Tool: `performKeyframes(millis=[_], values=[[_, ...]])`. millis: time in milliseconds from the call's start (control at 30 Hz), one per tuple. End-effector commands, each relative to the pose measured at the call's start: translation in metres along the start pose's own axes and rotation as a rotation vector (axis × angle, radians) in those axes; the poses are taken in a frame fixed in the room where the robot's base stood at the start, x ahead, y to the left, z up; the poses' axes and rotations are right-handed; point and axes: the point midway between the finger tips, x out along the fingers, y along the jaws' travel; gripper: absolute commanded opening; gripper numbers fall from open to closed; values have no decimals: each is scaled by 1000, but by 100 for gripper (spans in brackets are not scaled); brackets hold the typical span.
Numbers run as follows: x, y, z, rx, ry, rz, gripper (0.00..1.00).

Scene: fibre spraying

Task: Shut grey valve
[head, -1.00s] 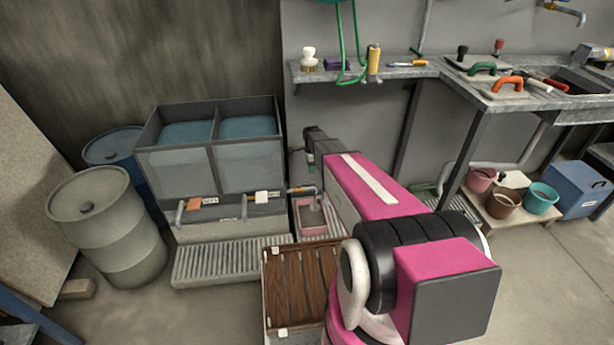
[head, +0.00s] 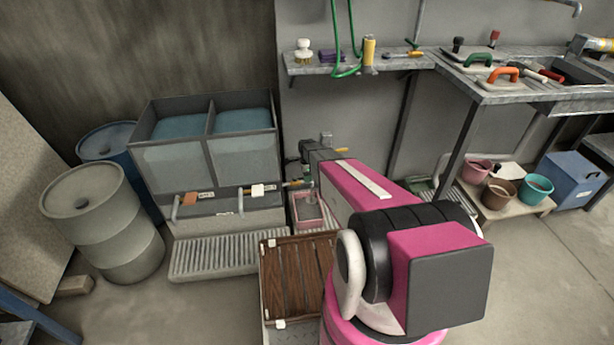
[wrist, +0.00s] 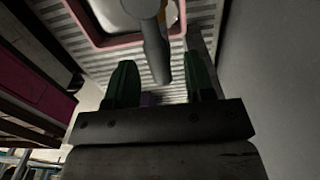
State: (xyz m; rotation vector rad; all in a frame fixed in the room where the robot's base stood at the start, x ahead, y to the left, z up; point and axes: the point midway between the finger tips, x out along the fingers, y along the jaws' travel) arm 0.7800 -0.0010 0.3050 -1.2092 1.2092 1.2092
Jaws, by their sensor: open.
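A two-compartment tank (head: 180,160) stands at the wall with short valve fittings along its front. One has an orange handle (head: 190,198) and one a pale grey-white handle (head: 257,190); I cannot tell whether the latter is the grey valve. A yellow-ended fitting (head: 298,184) sits at the tank's right end. My gripper (head: 308,170) is just right of it, mostly hidden by my arm. In the wrist view my gripper (wrist: 160,85) is open, with dark green fingers. A grey rod-like part (wrist: 155,50) shows between and beyond the fingers; contact is not clear.
A pink-rimmed basin (head: 308,210) lies below the gripper on a ribbed base, also seen in the wrist view (wrist: 85,25). A brown slatted crate (head: 290,275) is in front. Drums (head: 100,225) stand left; a worktop (head: 500,92) is at right.

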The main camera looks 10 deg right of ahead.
Motion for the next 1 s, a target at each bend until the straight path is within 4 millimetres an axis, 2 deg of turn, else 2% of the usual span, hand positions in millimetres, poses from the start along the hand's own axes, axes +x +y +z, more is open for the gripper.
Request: performKeyframes(millis=[200,233,367,400,733,1000], values=[[0,0,0,0,0,0,49],[0,0,0,0,0,0,46],[0,0,0,0,0,0,3],[0,0,0,0,0,0,0],[0,-2,0,-32,0,0,0],[0,-13,1,-185,0,0,0]])
